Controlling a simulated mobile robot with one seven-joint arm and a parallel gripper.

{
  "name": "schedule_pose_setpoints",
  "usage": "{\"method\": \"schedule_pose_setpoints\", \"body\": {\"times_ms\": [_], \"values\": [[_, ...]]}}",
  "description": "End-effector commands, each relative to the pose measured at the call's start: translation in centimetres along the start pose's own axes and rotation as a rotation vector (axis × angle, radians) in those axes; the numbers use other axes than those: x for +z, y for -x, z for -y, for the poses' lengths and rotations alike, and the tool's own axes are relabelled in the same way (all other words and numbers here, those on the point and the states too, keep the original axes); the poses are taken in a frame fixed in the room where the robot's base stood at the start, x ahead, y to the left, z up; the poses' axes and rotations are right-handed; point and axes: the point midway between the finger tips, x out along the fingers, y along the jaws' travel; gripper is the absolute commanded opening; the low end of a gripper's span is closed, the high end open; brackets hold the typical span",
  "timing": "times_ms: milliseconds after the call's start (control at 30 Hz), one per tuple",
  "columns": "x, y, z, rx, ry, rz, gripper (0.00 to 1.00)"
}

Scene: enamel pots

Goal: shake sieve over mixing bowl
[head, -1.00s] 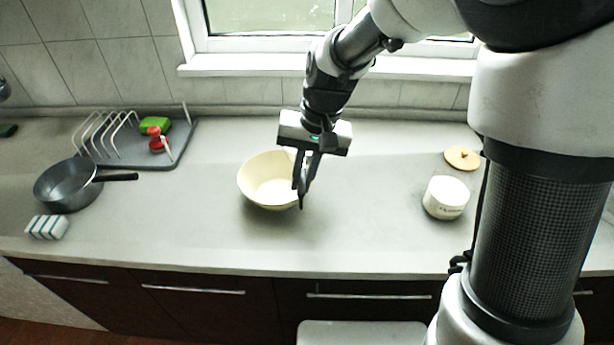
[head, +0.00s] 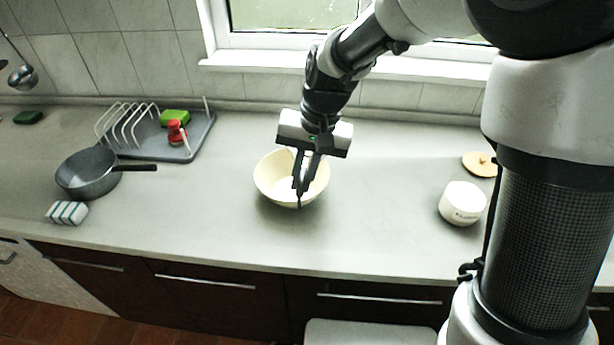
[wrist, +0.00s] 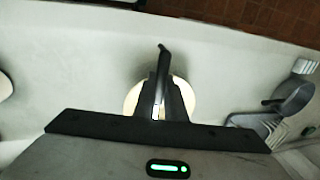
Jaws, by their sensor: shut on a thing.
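The cream mixing bowl (head: 268,182) stands on the counter below my gripper (head: 302,186). In the wrist view the bowl (wrist: 132,99) shows on both sides of my gripper (wrist: 163,88). The gripper points down over the bowl and is shut on a thin dark piece (wrist: 162,56), which looks like the sieve's handle. It sticks out toward the counter's front edge. The sieve's basket cannot be made out; the fingers hide that area. I cannot tell how high the held thing is above the bowl.
A grey pan (head: 88,176) and a striped sponge (head: 67,212) lie at the left. Behind them is a dish rack (head: 190,146) with a green sponge and red brush. A white canister (head: 462,204) and its wooden lid (head: 480,164) are at the right. The counter between is clear.

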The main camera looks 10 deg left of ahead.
Motion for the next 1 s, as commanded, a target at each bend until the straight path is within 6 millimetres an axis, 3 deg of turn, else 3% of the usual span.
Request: {"method": "schedule_pose_setpoints", "body": {"times_ms": [1000], "values": [[0.7,-0.7,3.4,0.0,0.002,-0.001,0.0]]}}
